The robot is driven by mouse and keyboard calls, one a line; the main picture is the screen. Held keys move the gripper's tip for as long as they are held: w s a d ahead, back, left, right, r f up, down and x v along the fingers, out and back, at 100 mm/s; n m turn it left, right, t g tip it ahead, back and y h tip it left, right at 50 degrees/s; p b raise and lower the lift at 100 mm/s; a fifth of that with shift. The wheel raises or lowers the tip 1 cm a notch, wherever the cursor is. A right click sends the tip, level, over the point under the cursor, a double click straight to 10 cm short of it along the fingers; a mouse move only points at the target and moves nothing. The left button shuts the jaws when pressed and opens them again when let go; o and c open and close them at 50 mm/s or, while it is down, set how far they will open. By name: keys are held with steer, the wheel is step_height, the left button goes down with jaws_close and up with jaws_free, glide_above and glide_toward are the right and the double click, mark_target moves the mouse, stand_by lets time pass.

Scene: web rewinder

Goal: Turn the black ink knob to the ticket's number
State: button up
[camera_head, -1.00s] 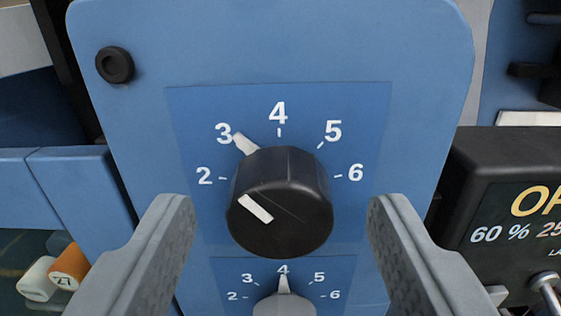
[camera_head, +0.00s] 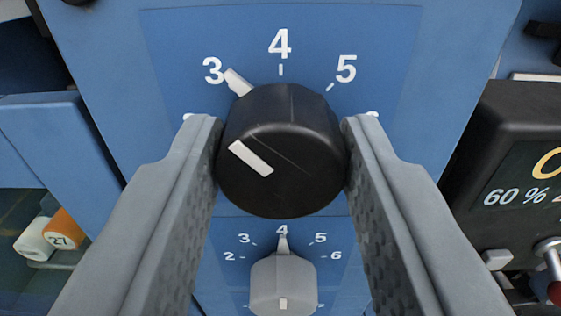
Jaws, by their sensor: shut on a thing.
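The black ink knob (camera_head: 282,150) sits on the blue panel in the middle of the view. Its white pointer (camera_head: 238,82) stands at the 3 (camera_head: 213,70) on the printed scale. The white bar on its face slants the same way. My gripper (camera_head: 282,150) is shut on the black knob, one finger on its left side and one on its right. The fingertips cover the 2 and most of the 6. No ticket can be made out in this view.
A smaller grey knob (camera_head: 283,285) sits just below, its pointer at 4. A black display box (camera_head: 515,170) reading 60 % stands at the right, with a lever beneath it. White and orange rolls (camera_head: 60,233) lie at the lower left.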

steer(key=shift+n, duration=0.4)
steer(key=n, duration=0.3)
steer(key=shift+n, duration=2)
steer(key=o, duration=1)
steer(key=shift+s, duration=0.1)
